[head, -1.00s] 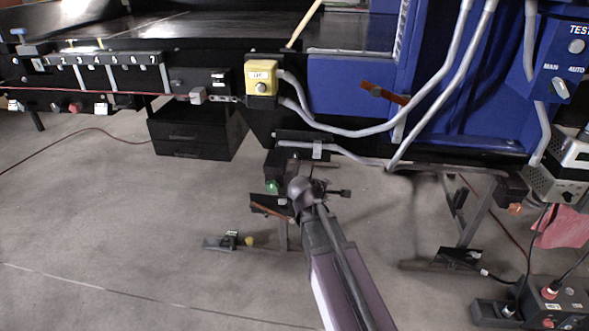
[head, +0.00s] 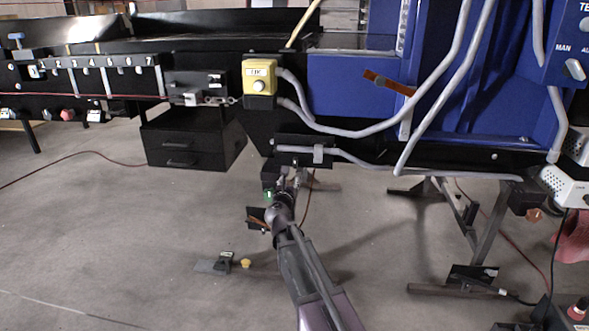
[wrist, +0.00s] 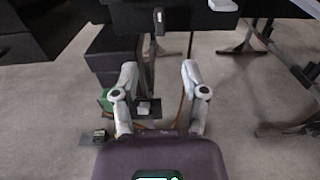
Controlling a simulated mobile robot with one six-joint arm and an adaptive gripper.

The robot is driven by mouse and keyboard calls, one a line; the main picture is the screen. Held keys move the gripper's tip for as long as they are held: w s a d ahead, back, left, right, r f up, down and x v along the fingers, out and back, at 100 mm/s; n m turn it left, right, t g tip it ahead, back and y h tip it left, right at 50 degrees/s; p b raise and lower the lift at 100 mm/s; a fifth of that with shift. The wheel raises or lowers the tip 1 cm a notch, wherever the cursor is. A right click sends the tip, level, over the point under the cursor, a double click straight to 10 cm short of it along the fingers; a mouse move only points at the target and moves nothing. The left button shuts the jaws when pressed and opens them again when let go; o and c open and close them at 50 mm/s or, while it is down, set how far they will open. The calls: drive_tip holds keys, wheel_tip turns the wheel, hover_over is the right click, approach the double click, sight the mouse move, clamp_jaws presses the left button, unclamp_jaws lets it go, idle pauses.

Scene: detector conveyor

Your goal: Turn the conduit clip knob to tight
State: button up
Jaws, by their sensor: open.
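A grey conduit (head: 360,158) runs along the black plate under the machine's edge. A light grey clip (head: 318,154) sits around it. Its knob is too small to make out in the head view. My gripper (head: 290,178) is below the plate, lower and left of the clip, apart from it. In the wrist view my gripper (wrist: 159,75) has its two fingers spread with nothing between them. A small pale upright part (wrist: 158,21) shows on the dark edge ahead. A light grey piece (wrist: 222,5), perhaps the clip, is cut off at the top right.
A yellow button box (head: 260,78) is above the plate. A black drawer unit (head: 192,140) stands to the left. Machine legs (head: 478,225) stand at the right. Open floor lies left.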

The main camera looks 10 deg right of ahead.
sight(295, 163)
drive_tip(key=shift+w, duration=0.1)
idle(0.3)
drive_tip(key=x, duration=1.3)
drive_tip(key=shift+w+d, duration=0.1)
drive_tip(key=shift+w, duration=0.2)
clamp_jaws()
